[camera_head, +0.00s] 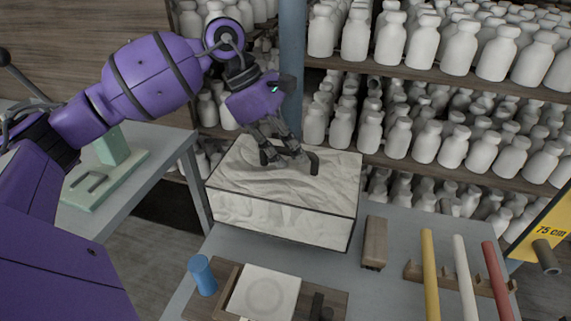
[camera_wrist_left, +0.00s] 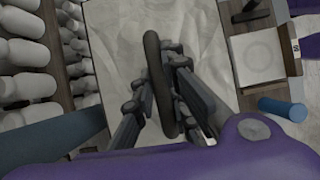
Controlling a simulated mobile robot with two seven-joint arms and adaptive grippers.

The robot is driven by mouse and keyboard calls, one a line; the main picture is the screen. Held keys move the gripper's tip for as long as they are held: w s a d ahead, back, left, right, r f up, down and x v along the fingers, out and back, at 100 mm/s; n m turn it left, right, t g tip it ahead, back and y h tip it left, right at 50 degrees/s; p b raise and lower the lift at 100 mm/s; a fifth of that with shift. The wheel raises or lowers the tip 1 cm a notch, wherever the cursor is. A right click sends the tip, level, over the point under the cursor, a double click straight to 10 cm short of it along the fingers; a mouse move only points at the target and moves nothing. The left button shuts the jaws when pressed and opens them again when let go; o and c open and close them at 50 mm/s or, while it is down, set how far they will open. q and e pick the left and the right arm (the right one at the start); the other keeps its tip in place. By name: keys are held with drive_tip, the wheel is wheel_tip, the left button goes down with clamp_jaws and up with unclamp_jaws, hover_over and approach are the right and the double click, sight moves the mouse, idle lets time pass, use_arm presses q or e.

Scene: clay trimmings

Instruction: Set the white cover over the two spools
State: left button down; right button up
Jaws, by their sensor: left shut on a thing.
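The white cover (camera_head: 285,217) is a box with a creased, marbled surface and dark edges, at the back left of the grey table. It also shows below the fingers in the left wrist view (camera_wrist_left: 115,50). My left gripper (camera_head: 288,156) is over its top, shut on the dark handle (camera_wrist_left: 157,75), which stands between the fingers in the wrist view. I cannot tell whether the cover's lower edge touches the table. I see no two spools; whether they are under the cover is hidden. My right gripper is in neither view.
In front are a blue cylinder (camera_head: 203,275) and a pale square tile (camera_head: 265,293) on a wooden board. A wooden block (camera_head: 375,243) stands right of the cover. Yellow (camera_head: 430,270), white (camera_head: 466,270) and red (camera_head: 497,275) rods lie further right. Bottle-filled shelves (camera_head: 430,75) rise behind.

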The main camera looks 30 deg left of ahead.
use_arm(q)
drive_tip(key=shift+a+f, duration=0.35)
drive_tip(key=shift+f, duration=0.05)
wheel_tip(320, 180, down, 4)
drive_tip(key=shift+a+r, duration=0.15)
drive_tip(key=shift+r, duration=0.1)
drive_tip(key=shift+f, duration=0.1)
drive_tip(key=c, duration=1.7)
unclamp_jaws()
drive_tip(key=shift+c, duration=0.2)
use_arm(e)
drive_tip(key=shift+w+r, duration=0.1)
